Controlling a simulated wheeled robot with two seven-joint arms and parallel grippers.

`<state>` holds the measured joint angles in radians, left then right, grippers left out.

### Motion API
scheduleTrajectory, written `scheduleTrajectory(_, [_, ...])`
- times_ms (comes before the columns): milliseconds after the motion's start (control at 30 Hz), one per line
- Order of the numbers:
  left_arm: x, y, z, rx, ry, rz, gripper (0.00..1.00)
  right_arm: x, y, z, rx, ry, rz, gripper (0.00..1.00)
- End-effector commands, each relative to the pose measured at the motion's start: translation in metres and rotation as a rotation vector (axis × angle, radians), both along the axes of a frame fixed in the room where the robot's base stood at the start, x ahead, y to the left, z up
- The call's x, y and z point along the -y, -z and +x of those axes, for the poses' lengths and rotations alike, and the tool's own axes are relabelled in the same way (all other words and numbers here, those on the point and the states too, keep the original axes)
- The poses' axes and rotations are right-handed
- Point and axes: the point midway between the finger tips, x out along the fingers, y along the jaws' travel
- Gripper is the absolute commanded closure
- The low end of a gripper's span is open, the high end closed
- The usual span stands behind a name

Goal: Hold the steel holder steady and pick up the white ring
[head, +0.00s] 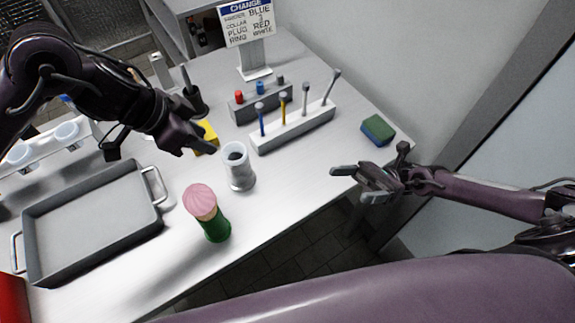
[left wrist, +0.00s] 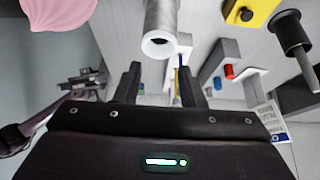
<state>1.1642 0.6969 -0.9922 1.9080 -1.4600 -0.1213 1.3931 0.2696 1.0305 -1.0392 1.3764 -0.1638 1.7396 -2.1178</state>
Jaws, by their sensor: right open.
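The steel holder (head: 240,176) is a grey upright cylinder near the table's front edge. Its open top also shows in the left wrist view (left wrist: 158,45), with a pale band round the opening. I cannot tell whether that band is the white ring or the holder's own rim. No separate white ring stands out. My left gripper (head: 190,150) is above the table, left of and apart from the holder. Its two fingers are spread with nothing between them in the left wrist view (left wrist: 159,85). My right gripper (head: 342,183) is open and empty off the table's front edge, right of the holder.
A pink-topped green object (head: 216,227) stands left of the holder. Behind are a white rack (head: 295,130) with several upright tools and a grey block (head: 243,111) with coloured plugs. A grey tray (head: 90,215) lies left, a sponge (head: 378,130) right. Table right of the holder is clear.

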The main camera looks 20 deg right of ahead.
Motion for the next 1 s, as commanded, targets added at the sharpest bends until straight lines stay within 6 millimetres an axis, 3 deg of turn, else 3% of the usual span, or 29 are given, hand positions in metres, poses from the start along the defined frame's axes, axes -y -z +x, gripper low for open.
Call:
scheduleTrajectory(33, [0.0,0.0,0.0,0.0,0.0,0.0,0.64,-0.01,-0.017,0.026,0.186,0.106,0.004,0.23])
scheduleTrajectory(100, [0.0,0.0,0.0,0.0,0.0,0.0,0.64,-0.032,-0.025,0.056,0.34,0.251,-0.033,0.23])
scheduleTrajectory(300, [0.0,0.0,0.0,0.0,0.0,0.0,0.64,-0.093,0.002,0.091,0.327,0.421,-0.239,0.23])
scheduleTrajectory(433, [0.0,0.0,0.0,0.0,0.0,0.0,0.64,-0.123,0.021,0.103,0.31,0.48,-0.373,0.23])
scheduleTrajectory(600, [0.0,0.0,0.0,0.0,0.0,0.0,0.64,-0.145,0.04,0.11,0.301,0.518,-0.501,0.23])
scheduleTrajectory(867, [0.0,0.0,0.0,0.0,0.0,0.0,0.64,-0.163,0.048,0.115,0.3,0.532,-0.558,0.23])
scheduleTrajectory(1000, [0.0,0.0,0.0,0.0,0.0,0.0,0.64,-0.183,0.047,0.122,0.301,0.531,-0.555,0.23])
